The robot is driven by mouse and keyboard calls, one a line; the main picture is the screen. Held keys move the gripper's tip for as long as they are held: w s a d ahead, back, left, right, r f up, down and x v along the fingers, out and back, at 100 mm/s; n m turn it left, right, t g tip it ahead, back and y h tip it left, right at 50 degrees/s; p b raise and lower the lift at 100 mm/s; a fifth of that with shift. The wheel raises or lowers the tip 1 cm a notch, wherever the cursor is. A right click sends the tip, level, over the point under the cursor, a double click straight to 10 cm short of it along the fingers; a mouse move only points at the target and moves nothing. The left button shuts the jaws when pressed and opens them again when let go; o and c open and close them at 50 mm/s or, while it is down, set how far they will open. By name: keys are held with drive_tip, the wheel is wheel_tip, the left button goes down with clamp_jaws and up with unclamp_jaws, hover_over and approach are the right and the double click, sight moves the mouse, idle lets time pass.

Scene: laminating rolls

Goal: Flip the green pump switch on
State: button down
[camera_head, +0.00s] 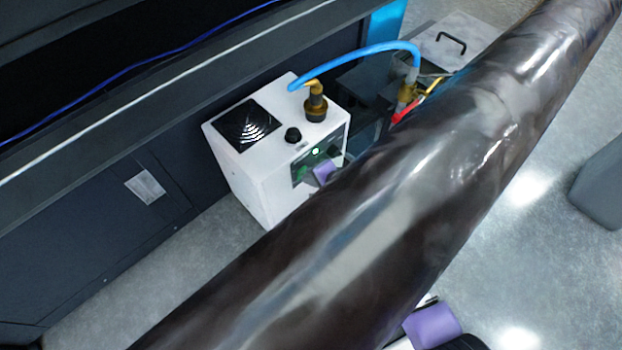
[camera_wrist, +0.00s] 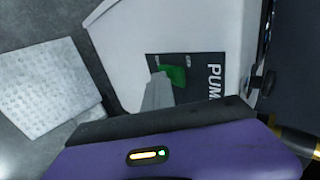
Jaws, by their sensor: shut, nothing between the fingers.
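The green pump switch (camera_wrist: 175,75) sits on a dark panel marked "PUM" in the wrist view. The panel (camera_wrist: 213,75) is on the white pump box, which stands on the floor in the head view (camera_head: 252,180). My gripper (camera_wrist: 158,82) is shut and empty, its grey fingertips right beside the switch and partly over the panel. I cannot tell whether they touch it. In the head view the purple part of my gripper (camera_head: 325,172) is in front of the panel (camera_head: 318,155), where a small green light (camera_head: 315,151) shows. The switch's position is unclear.
A large dark, shiny roll (camera_head: 420,190) crosses the head view and hides part of the box and my arm. A blue hose (camera_head: 360,52) runs from the brass fitting (camera_head: 315,103) to another fitting (camera_head: 406,92). A dark machine (camera_head: 100,190) stands at left.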

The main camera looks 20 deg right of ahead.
drive_tip(key=shift+r, duration=0.1)
drive_tip(key=shift+r+p, duration=0.75)
drive_tip(key=shift+p, duration=0.4)
